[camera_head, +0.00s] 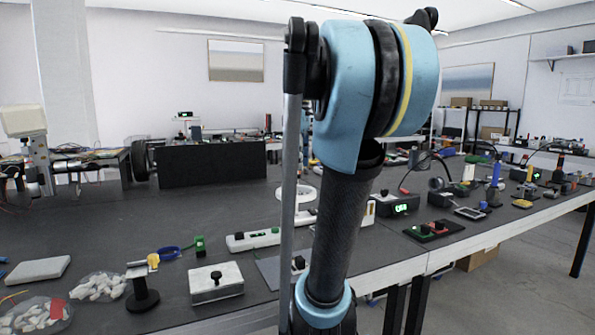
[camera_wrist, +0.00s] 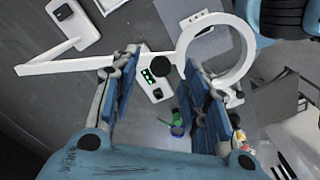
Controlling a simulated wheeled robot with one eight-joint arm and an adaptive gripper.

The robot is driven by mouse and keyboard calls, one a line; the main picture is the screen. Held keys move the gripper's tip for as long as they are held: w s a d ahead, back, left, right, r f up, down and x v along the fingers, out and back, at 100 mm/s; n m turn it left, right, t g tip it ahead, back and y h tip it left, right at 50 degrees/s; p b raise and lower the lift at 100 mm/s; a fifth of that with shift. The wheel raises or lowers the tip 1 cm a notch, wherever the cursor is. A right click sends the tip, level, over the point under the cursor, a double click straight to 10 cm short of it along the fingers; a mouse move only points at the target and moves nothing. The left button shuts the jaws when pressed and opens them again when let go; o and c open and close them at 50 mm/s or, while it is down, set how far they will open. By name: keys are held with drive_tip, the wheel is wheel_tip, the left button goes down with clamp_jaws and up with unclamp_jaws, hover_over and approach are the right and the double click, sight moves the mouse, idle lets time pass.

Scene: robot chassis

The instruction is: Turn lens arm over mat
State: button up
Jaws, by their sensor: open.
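The white magnifier lens ring (camera_wrist: 245,52) is at the upper right of the wrist view, with a white lens arm (camera_wrist: 60,66) reaching left. In the head view, the lens ring (camera_head: 283,192) is partly hidden behind my arm. My gripper (camera_wrist: 160,68) is open, its blue-padded fingers on either side of the knob in the picture. I cannot tell whether they touch anything. A grey mat (camera_head: 267,268) lies on the bench, partly hidden by my arm; a grey sheet, likely the mat (camera_wrist: 176,14), shows behind the ring.
A white strip (camera_head: 252,239), a metal box (camera_head: 215,284) and a black stand (camera_head: 141,298) sit near the mat. Bare bench shows at left centre.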

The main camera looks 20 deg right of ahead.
wheel_tip(320, 180, up, 9)
drive_tip(key=shift+f, duration=0.2)
idle(0.4)
